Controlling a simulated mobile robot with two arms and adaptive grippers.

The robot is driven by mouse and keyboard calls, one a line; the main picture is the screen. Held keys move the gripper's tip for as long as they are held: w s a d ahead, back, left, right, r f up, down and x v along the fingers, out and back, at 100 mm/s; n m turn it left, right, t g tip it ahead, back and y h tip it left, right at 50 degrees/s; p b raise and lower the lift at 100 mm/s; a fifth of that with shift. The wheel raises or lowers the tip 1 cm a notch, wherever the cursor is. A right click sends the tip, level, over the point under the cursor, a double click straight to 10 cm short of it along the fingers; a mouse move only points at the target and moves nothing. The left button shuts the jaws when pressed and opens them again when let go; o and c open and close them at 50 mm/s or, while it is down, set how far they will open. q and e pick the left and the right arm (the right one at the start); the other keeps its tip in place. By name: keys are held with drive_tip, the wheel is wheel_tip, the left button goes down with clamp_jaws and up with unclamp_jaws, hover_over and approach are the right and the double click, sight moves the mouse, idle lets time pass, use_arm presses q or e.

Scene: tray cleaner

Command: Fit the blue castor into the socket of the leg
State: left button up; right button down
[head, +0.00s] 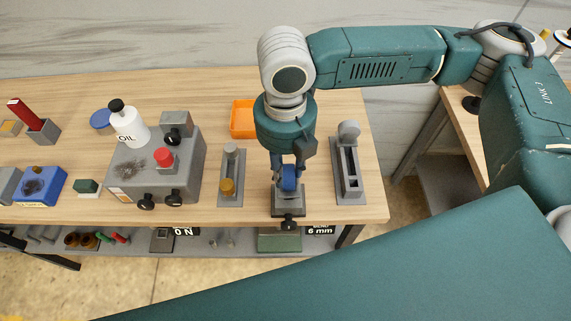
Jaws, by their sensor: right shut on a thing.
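My right gripper (288,168) points down over the front part of the bench. It is shut on the blue castor (289,179), which shows between and just below its fingers. The castor is at a grey block-like fixture (288,205) with a black knob at its front. The leg and its socket cannot be made out clearly there, as the gripper and castor cover that spot. I cannot tell whether the castor touches or sits in the socket. My left gripper is out of view.
Grey stands flank the fixture, one with a brass-coloured piece (227,187) at left and one (347,182) at right. An orange bin (244,119) lies behind. A grey machine box (190,166) with knobs and an oil bottle (131,126) are further left.

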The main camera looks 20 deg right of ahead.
drive_tip(key=shift+f+b, duration=0.9)
drive_tip(key=shift+f, duration=1.35)
drive_tip(key=c, duration=1.2)
unclamp_jaws()
wheel_tip(320, 180, up, 12)
drive_tip(key=shift+r, duration=0.1)
